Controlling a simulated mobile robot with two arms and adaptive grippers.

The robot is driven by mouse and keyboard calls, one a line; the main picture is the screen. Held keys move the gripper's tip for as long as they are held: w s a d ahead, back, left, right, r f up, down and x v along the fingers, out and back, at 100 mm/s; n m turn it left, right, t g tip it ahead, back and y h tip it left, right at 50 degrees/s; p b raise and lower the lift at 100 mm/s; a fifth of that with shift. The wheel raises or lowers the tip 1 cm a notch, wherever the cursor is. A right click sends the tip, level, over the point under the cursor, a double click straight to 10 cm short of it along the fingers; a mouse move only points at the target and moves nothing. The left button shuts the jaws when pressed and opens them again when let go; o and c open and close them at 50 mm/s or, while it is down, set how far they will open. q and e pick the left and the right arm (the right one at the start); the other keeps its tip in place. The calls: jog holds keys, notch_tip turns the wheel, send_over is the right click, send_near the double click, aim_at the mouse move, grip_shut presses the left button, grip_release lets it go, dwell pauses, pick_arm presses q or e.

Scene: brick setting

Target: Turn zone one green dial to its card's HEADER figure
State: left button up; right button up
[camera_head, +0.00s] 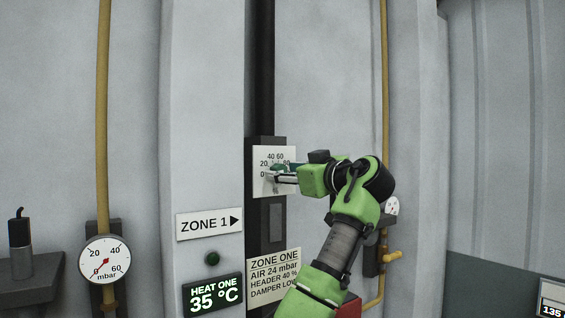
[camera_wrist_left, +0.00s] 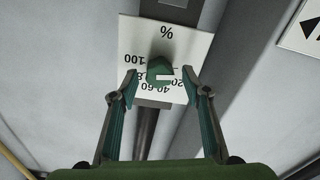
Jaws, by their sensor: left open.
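The green dial (camera_wrist_left: 159,70) sits on a white % scale plate (camera_wrist_left: 195,45), which appears upside down in the left wrist view. Its white mark points towards the low-number side, between about 0 and 20; the exact reading is unclear. My left gripper (camera_wrist_left: 168,82) is open, with one finger either side of the dial and a visible gap to each. In the head view, my left gripper (camera_head: 272,176) is at the plate (camera_head: 259,154) and partly covers the dial. The ZONE ONE card (camera_head: 274,276) reads AIR 24 mbar, HEADER 40 %; its DAMPER line is partly hidden by my arm.
A ZONE 1 arrow sign (camera_head: 209,223) and a HEAT ONE 35 °C display (camera_head: 212,294) are left of the card. An mbar gauge (camera_head: 104,259) hangs on a yellow pipe (camera_head: 103,120) further left. Another gauge (camera_head: 391,206) is right of my arm.

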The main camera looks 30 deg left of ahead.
pick_arm(q)
jog(key=shift+x, duration=0.8)
jog(key=shift+d, duration=0.1)
jog(key=c, duration=1.1)
